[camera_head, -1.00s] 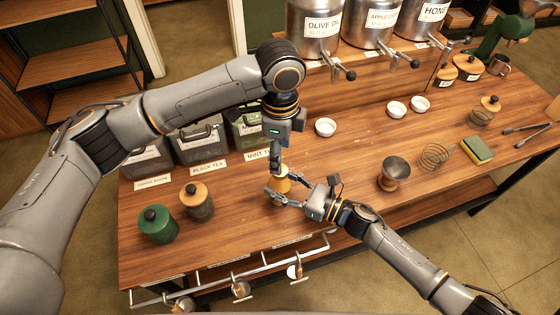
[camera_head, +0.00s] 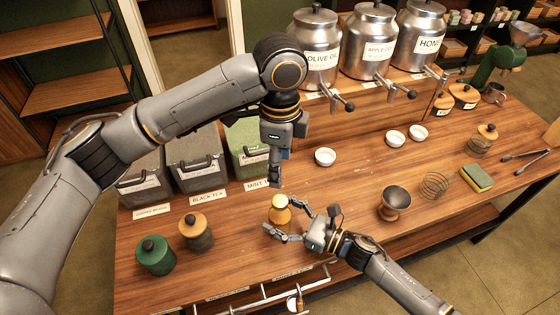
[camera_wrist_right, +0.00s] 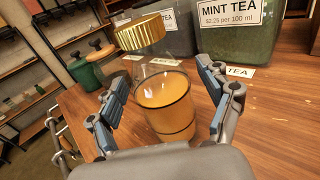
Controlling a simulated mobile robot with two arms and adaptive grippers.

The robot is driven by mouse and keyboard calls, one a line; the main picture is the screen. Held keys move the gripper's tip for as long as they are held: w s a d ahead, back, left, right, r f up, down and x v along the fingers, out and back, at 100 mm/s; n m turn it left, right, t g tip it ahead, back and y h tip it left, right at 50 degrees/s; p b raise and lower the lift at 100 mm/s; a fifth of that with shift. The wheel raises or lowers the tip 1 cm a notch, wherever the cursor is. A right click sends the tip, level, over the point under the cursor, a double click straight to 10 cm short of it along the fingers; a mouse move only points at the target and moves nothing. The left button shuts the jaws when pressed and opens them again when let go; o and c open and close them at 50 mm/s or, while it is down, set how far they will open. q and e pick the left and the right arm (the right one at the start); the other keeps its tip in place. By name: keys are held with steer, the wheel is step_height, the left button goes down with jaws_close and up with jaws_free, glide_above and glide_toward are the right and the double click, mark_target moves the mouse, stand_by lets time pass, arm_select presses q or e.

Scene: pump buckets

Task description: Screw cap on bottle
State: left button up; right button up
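A glass bottle with orange contents (camera_head: 280,215) stands upright on the wooden counter. It also shows in the right wrist view (camera_wrist_right: 167,108). A ribbed gold cap (camera_wrist_right: 140,32) sits on top of its clear neck; how tightly it is seated I cannot tell. My right gripper (camera_head: 288,221) is open, its fingers spread on either side of the bottle in the right wrist view with gaps to the glass. My left gripper (camera_head: 276,180) points down above and behind the bottle, clear of the cap; its fingers overlap in view, so their opening is unclear.
Tea bins (camera_head: 195,165) stand behind left. Green (camera_head: 155,257) and wooden (camera_head: 196,234) jars stand at left. White bowls (camera_head: 325,157), a dark-topped wooden piece (camera_head: 394,203), a wire coil (camera_head: 434,186) and a sponge (camera_head: 477,178) are to the right. Metal dispensers (camera_head: 320,55) stand behind.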

steer(key=v, duration=1.2)
stand_by(0.4)
